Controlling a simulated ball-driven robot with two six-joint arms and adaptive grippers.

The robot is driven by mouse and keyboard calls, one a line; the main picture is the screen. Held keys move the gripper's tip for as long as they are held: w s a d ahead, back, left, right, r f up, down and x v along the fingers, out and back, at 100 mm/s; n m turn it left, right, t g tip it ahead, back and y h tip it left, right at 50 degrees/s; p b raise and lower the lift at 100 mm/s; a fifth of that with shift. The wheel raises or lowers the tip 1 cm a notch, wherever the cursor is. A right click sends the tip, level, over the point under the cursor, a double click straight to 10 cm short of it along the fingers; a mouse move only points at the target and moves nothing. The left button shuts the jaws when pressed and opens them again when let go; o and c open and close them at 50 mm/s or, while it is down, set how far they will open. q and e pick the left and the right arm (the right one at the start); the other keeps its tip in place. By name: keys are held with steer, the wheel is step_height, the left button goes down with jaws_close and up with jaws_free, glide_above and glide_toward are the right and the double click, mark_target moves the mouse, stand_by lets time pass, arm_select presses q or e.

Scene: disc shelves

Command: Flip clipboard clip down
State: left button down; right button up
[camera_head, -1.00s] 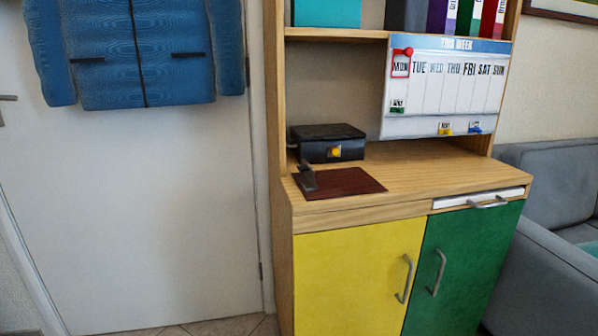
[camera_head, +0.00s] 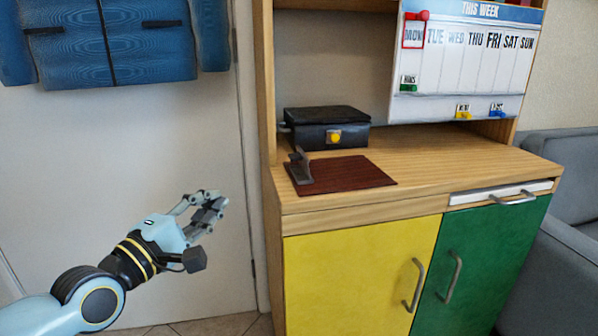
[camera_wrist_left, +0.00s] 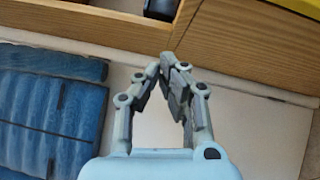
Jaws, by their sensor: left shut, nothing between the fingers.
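A dark red-brown clipboard (camera_head: 350,175) lies flat on the wooden counter in the head view. Its grey clip (camera_head: 301,167) stands raised at the board's left end. My left gripper (camera_head: 222,200) is in front of the white door, left of the counter and apart from the clipboard. Its fingers are shut with nothing between them. It also shows in the left wrist view (camera_wrist_left: 168,62), fingertips together, near the wooden cabinet edge. The clipboard does not show clearly in that view. My right gripper is not in view.
A black box (camera_head: 326,128) with a yellow button stands behind the clipboard. A weekly board (camera_head: 465,65) leans at the back right. The counter's right part (camera_head: 450,165) is clear. A blue jacket (camera_head: 110,40) hangs on the door. Yellow and green cabinet doors are below.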

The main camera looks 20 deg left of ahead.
arm_select(q)
steer(key=shift+w+d+r+m+h, duration=0.2)
steer(key=shift+r+m+h, duration=0.05)
steer(key=shift+r, duration=0.15)
steer(key=shift+w+d+r+m+h, duration=0.15)
steer(key=shift+r+m+h, duration=0.1)
steer(key=shift+r, duration=0.1)
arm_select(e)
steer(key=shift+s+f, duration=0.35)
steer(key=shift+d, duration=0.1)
